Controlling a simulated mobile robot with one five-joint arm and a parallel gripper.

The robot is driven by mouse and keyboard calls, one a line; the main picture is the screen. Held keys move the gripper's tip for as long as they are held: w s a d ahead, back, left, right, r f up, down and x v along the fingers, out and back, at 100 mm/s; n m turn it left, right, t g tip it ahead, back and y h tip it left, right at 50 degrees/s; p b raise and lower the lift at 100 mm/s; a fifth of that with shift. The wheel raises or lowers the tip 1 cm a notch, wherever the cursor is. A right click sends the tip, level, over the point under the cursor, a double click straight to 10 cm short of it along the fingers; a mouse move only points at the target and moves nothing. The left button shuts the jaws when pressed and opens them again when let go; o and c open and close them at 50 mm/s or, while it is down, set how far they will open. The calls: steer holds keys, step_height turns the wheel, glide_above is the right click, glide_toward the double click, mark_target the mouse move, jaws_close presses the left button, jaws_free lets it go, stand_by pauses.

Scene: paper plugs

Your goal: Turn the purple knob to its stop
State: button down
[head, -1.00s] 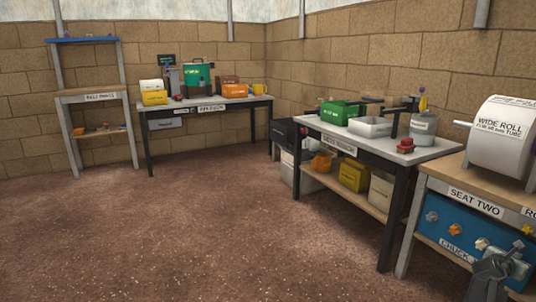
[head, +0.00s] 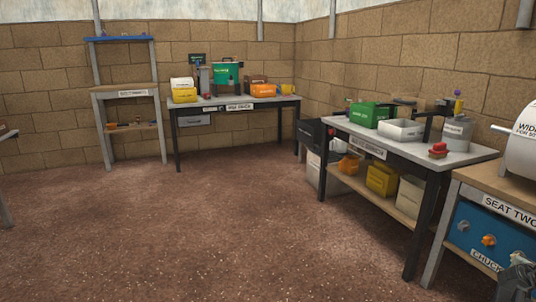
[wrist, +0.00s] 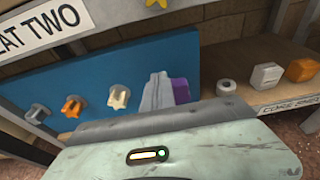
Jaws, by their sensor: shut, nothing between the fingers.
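The purple knob (wrist: 181,90) shows in the wrist view, on the right part of the blue panel (wrist: 95,75). It is partly hidden behind the grey fingers of my gripper (wrist: 157,90). The fingers are shut with nothing between them and overlap the knob's left side in the picture; I cannot tell whether they touch it. To the left on the panel are a cream knob (wrist: 119,97), an orange knob (wrist: 73,106) and a grey knob (wrist: 37,113). In the head view my gripper (head: 517,282) is at the lower right corner, and the purple knob is not visible there.
The panel sits under the SEAT TWO bench (head: 487,185). Right of the panel, a shelf holds a white ring (wrist: 227,87), a white block (wrist: 267,75) and an orange block (wrist: 300,70). A grey-topped bench (head: 470,158) stands left of it. The floor (head: 250,230) is open.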

steer(key=shift+r, duration=0.1)
steer(key=s+a, duration=0.1)
steer(key=a, duration=0.4)
steer(key=shift+s+a+r+p, duration=0.25)
steer(key=shift+s+a+p, duration=0.05)
steer(key=shift+a+p, duration=0.1)
stand_by(0.3)
steer(key=shift+w, duration=0.1)
